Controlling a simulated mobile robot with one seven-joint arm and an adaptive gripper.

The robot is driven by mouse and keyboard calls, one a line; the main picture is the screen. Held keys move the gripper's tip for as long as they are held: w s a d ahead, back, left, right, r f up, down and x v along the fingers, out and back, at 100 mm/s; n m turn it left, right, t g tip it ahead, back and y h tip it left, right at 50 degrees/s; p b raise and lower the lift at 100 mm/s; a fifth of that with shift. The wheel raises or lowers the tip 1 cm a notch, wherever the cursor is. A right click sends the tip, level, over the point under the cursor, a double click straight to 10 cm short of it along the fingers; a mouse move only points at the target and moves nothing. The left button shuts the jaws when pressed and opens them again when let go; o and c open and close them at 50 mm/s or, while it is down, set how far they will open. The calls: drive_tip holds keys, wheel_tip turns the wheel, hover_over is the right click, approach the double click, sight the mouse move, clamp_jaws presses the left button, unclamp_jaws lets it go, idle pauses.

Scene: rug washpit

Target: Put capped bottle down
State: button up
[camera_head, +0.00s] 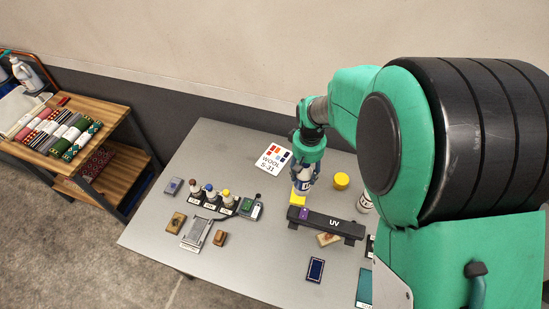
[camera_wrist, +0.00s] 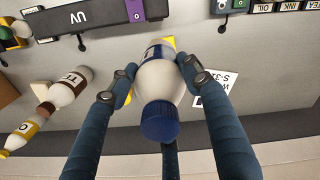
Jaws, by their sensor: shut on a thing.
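My gripper (camera_head: 307,168) is shut on a capped bottle (camera_head: 304,184), pale with a blue label band, above the middle of the grey table. In the wrist view the bottle (camera_wrist: 158,82) sits between the fingers (camera_wrist: 157,74), its dark blue cap (camera_wrist: 160,122) pointing toward the camera. A yellow square (camera_head: 298,197) lies just below the bottle's base, mostly covered by the bottle in the wrist view. I cannot tell whether the base touches anything.
A black UV lamp bar (camera_head: 326,222) stands close in front of the bottle. A white WOOL card (camera_head: 272,159) lies behind left, a yellow round thing (camera_head: 341,181) to the right.

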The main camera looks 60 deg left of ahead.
drive_tip(key=s+a+f+n, duration=0.1)
drive_tip(key=s+a+n, duration=0.1)
drive_tip(key=s+a, duration=0.5)
drive_tip(key=shift+s+d+f+p, duration=0.1)
drive_tip(key=shift+s+f, duration=0.05)
drive_tip(key=shift+f, duration=0.7)
drive_tip(key=shift+s+d+f+p, duration=0.15)
drive_tip(key=shift+f, duration=0.65)
drive_tip(key=shift+s+d+f+p, duration=0.1)
drive_tip(key=shift+s+f, duration=0.05)
drive_tip(key=shift+f, duration=0.7)
drive_tip(key=w+a+p, duration=0.1)
drive_tip(key=w+a, duration=0.1)
drive_tip(key=a, duration=0.5)
drive_tip(key=w+a+f+p, duration=0.1)
drive_tip(key=w+a, duration=0.2)
drive_tip(key=a, duration=0.5)
drive_tip(key=shift+f, duration=0.25)
drive_tip(key=shift+a, duration=0.1)
drive_tip(key=shift+f+p, duration=0.3)
drive_tip(key=shift+f, duration=1.65)
